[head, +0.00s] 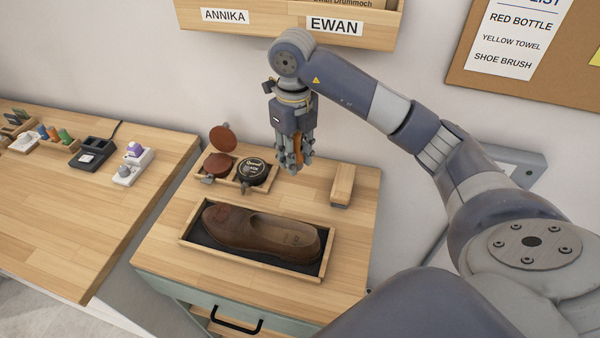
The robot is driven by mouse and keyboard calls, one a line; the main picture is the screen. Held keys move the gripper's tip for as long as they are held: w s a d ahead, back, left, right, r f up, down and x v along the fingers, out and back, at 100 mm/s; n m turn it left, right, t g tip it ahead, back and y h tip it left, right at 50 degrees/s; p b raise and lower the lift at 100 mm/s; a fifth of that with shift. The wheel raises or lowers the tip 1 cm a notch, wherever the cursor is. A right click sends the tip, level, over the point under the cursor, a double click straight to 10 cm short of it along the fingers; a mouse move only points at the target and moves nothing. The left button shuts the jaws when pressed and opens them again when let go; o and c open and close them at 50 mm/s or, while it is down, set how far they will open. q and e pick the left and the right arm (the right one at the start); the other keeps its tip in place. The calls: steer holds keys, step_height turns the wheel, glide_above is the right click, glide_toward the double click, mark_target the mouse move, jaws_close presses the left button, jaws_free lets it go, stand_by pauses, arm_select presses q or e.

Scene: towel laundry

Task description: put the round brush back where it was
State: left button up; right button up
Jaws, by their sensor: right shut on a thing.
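My right gripper (295,160) points down over the back of the small wooden cabinet top, right of the polish tray. It is shut on a slim orange-brown wooden piece (298,148), which I take to be the round brush; the fingers hide most of it. I cannot tell whether its lower end touches anything. The small wooden polish tray (228,184) holds an open tin of brown polish (217,164) with its lid tilted up, and a dark round tin (252,171). My left gripper is not in view.
A brown shoe (255,230) lies in a dark-lined wooden tray (323,262) in front. A wooden block-shaped brush (343,184) lies at the right. A labelled wooden rack (268,20) hangs above. The bench at left (70,205) has a clear front.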

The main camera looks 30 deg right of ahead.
steer(key=w+d, duration=0.2)
steer(key=d, duration=0.1)
steer(key=p, duration=0.2)
glide_above(300, 186)
step_height(300, 186, down, 6)
steer(key=shift+s+a, duration=0.1)
step_height(300, 186, down, 4)
steer(key=shift+f+p, duration=0.1)
steer(key=shift+p, duration=0.7)
steer(key=shift+f+p, duration=0.5)
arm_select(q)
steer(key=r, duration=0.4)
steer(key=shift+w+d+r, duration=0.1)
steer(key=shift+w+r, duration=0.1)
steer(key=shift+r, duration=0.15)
arm_select(e)
steer(key=shift+f, duration=0.15)
steer(key=o, duration=1)
steer(key=shift+f, duration=0.1)
steer(key=shift+o, duration=0.2)
